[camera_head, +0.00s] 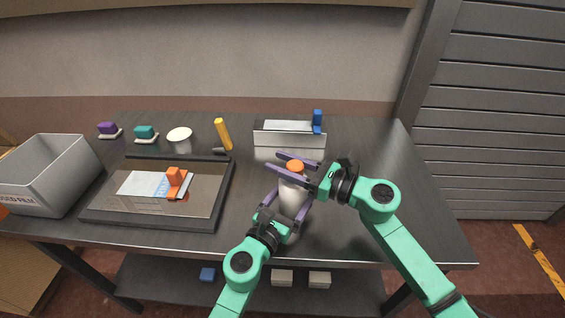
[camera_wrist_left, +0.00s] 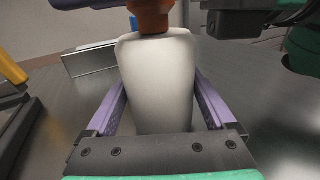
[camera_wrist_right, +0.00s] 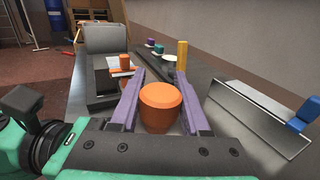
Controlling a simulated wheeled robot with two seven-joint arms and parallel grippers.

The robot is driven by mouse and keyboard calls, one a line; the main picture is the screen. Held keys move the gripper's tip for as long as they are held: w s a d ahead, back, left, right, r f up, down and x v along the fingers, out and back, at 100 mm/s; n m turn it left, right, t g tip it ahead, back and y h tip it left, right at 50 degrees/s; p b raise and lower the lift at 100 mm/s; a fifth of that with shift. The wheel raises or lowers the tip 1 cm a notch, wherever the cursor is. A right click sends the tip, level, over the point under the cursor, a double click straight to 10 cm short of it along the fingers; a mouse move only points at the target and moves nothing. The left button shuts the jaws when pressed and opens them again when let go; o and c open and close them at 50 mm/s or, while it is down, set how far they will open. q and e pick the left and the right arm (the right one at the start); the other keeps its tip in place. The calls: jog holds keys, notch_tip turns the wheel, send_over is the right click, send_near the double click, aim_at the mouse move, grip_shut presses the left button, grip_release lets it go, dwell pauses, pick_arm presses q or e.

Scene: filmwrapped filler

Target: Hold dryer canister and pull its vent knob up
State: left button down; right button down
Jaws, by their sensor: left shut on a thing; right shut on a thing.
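The dryer canister (camera_head: 291,203) is a whitish cylinder standing upright near the front right of the table. Its orange vent knob (camera_head: 295,166) is on top. My left gripper (camera_head: 289,196) is shut on the canister body, one purple finger on each side. The left wrist view shows the pale body (camera_wrist_left: 158,85) between those fingers and the knob's underside (camera_wrist_left: 150,17) above. My right gripper (camera_head: 273,162) comes in from the right and is shut on the knob, which sits between its fingers in the right wrist view (camera_wrist_right: 160,108). Whether the knob is raised is hard to tell.
A dark tray (camera_head: 205,215) with a sheet and orange-handled tool lies left. The table's right side is clear.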

dwell(0.6)
pick_arm(q)
jog(key=shift+w+f, duration=0.1)
pick_arm(e)
jog(key=shift+r, duration=1.05)
jog(key=shift+c, duration=1.8)
grip_release()
jog(key=shift+s+d+f, duration=0.1)
jog(key=shift+s+d, duration=0.05)
jog(key=shift+d, duration=0.25)
jog(key=v, duration=1.1)
